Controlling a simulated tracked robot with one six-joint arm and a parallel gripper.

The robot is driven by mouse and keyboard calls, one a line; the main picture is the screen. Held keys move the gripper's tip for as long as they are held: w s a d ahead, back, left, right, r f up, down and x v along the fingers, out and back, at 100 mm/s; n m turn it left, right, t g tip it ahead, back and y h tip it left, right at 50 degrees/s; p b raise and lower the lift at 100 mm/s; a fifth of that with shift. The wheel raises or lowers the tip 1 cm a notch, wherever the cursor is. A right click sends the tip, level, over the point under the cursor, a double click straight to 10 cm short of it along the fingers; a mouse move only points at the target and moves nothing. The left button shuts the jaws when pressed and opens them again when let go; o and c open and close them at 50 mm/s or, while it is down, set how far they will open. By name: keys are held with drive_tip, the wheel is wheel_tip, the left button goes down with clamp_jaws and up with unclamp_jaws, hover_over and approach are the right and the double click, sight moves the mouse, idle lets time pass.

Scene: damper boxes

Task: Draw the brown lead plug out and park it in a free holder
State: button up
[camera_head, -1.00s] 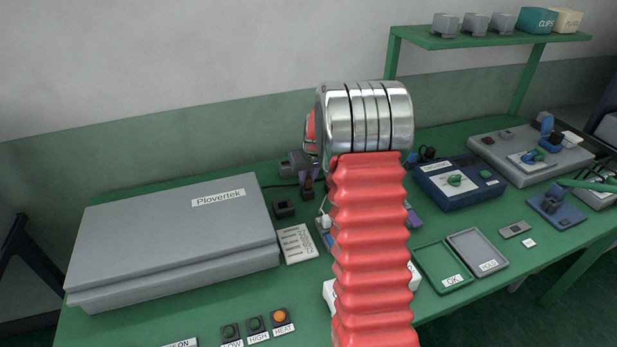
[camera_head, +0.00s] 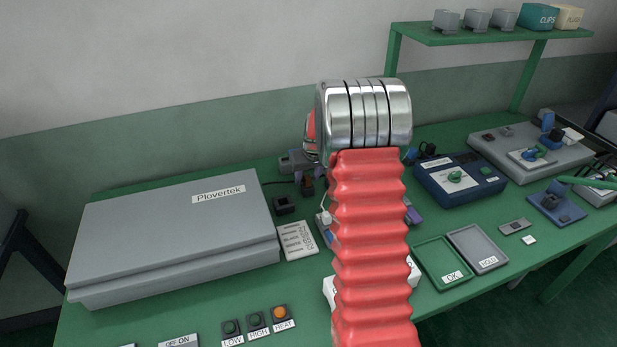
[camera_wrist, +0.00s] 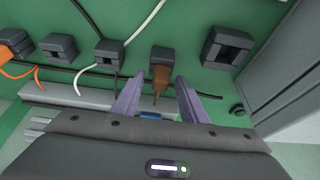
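The brown lead plug (camera_wrist: 160,76) sits in a dark block (camera_wrist: 163,54) in the wrist view, its lead running down toward my gripper. In the head view the plug (camera_head: 307,185) shows small beside my arm. My gripper (camera_wrist: 160,84) is open, with one purple finger on each side of the brown plug and visible gaps between. A hollow dark holder (camera_wrist: 228,48) stands to the right and looks empty. In the head view a dark holder (camera_head: 284,205) stands left of my arm.
In the wrist view an orange plug (camera_wrist: 12,42) and two dark blocks (camera_wrist: 58,47) (camera_wrist: 108,52) stand to the left, with black, white and orange leads nearby. A large grey Plovertek case (camera_head: 170,235) fills the table's left side.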

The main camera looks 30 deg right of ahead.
drive_tip(key=v, duration=1.3)
drive_tip(key=shift+r, duration=0.3)
drive_tip(key=shift+s, duration=0.15)
drive_tip(key=s+a+r+n, duration=0.1)
drive_tip(key=s+a+r, duration=0.3)
drive_tip(key=s+a, duration=1)
drive_tip(key=s+a+r+n+t+y, duration=0.1)
drive_tip(key=s+a+r, duration=0.3)
drive_tip(key=s+a, duration=1.1)
drive_tip(key=shift+n, duration=0.4)
drive_tip(key=shift+a+r, duration=0.1)
